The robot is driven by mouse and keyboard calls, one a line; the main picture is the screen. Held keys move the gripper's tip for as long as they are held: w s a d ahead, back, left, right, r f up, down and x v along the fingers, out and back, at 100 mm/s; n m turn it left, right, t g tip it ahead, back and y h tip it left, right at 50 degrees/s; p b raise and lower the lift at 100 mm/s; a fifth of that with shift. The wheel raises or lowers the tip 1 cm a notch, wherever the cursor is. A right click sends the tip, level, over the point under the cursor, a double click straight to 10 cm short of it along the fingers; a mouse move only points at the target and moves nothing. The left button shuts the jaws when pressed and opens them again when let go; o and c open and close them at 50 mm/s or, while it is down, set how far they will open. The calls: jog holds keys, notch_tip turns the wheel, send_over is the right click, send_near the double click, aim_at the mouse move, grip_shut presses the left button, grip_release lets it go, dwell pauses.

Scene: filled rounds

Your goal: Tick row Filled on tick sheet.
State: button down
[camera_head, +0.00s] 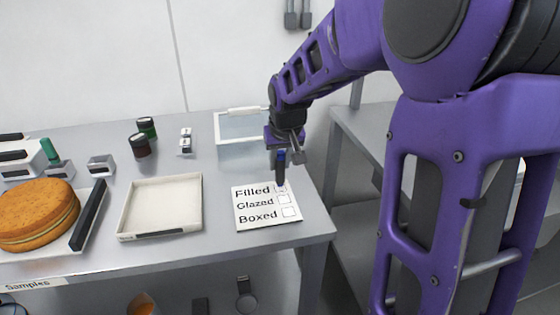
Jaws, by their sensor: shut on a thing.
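The tick sheet (262,220) lies flat near the right front corner of the table. It is white, with rows Filled, Glazed and Boxed, each with a box at its right. My gripper (281,150) is above the far edge of the sheet, shut on a dark marker with a blue part (281,168). The marker points down over the Filled row's box. The box is partly hidden by the marker, and I cannot tell whether the tip touches the paper. The Glazed and Boxed boxes look empty.
A shallow white tray (128,228) lies left of the sheet. A filled cake round (36,218) sits further left beside a dark-handled tool (88,214). Another grey table is at the right.

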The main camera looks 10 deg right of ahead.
jog(key=shift+f+b, duration=0.4)
jog(key=shift+f, duration=0.15)
dwell(1.1)
jog(key=shift+r, duration=0.1)
notch_tip(320, 180, up, 7)
jog(key=p, duration=0.5)
jog(key=shift+p, duration=0.3)
dwell(0.5)
